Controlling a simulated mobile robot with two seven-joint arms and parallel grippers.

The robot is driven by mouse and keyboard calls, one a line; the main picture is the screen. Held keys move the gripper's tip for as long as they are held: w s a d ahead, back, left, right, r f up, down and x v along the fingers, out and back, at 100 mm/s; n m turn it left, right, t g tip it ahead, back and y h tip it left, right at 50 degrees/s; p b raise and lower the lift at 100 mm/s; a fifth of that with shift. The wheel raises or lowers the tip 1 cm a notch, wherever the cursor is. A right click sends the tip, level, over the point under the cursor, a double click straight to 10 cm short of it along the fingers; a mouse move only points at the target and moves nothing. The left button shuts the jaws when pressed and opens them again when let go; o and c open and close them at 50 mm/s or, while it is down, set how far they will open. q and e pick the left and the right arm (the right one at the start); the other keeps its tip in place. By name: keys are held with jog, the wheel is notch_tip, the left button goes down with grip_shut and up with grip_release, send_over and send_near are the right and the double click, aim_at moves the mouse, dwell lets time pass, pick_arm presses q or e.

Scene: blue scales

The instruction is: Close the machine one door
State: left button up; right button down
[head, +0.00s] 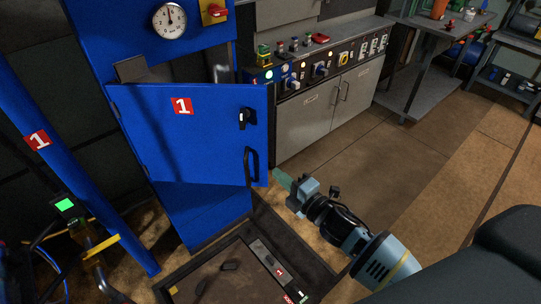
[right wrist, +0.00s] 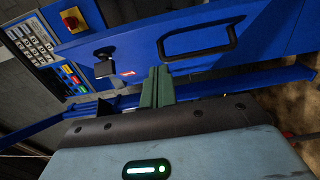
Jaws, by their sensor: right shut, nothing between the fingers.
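The machine one door (head: 190,140) is a blue panel with a red "1" label, a black latch and a black bar handle (head: 251,165) near its right edge. It stands partly open, swung out from the blue machine body (head: 205,215), with a dark gap above its top edge. My right gripper (head: 281,180) is just right of the door's lower right corner, its greenish fingers shut and empty. In the right wrist view the fingers (right wrist: 157,85) point at the blue door surface beside the handle (right wrist: 198,42); I cannot tell whether they touch. My left gripper is not in view.
A grey control cabinet (head: 325,110) with switches stands right of the door. A floor hatch or tray (head: 230,275) lies below it. Open brown floor (head: 400,165) lies right.

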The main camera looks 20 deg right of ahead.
aim_at(262, 149)
jog(key=w, duration=0.7)
jog(key=shift+w+a, duration=0.25)
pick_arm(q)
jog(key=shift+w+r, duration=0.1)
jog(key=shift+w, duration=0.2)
pick_arm(e)
jog(key=shift+w+d, duration=0.15)
jog(key=shift+w, duration=0.25)
jog(key=shift+d, duration=0.1)
